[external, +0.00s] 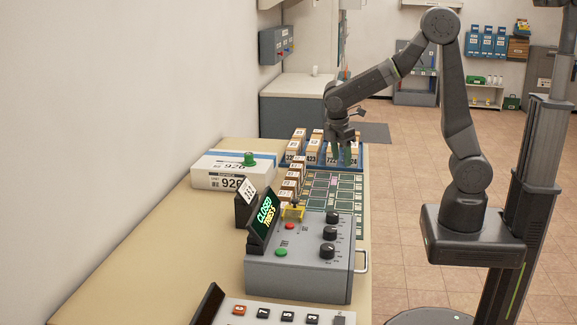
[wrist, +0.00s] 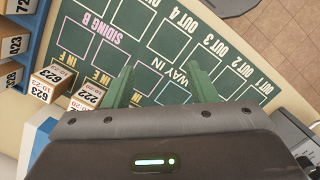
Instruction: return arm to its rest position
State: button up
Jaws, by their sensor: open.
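My gripper (external: 343,153) hangs pointing down over the far end of the counter, above the green board (external: 322,190) and close to the row of numbered boxes. In the wrist view its two green fingers (wrist: 162,88) are spread apart with nothing between them. My arm (external: 445,100) is raised at the elbow and bent forward over the counter.
Numbered boxes (external: 312,150) stand in a blue tray beside the gripper; two boxes (wrist: 52,82) sit left of the fingers. A white carton (external: 225,172) is at left. Floor to the right is clear.

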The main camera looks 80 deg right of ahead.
jog(key=shift+m, duration=0.5)
jog(key=f, duration=0.1)
jog(key=s+f, duration=0.1)
jog(key=f, duration=0.1)
jog(key=s+f, duration=0.1)
jog(key=f, duration=0.1)
jog(key=shift+f, duration=0.85)
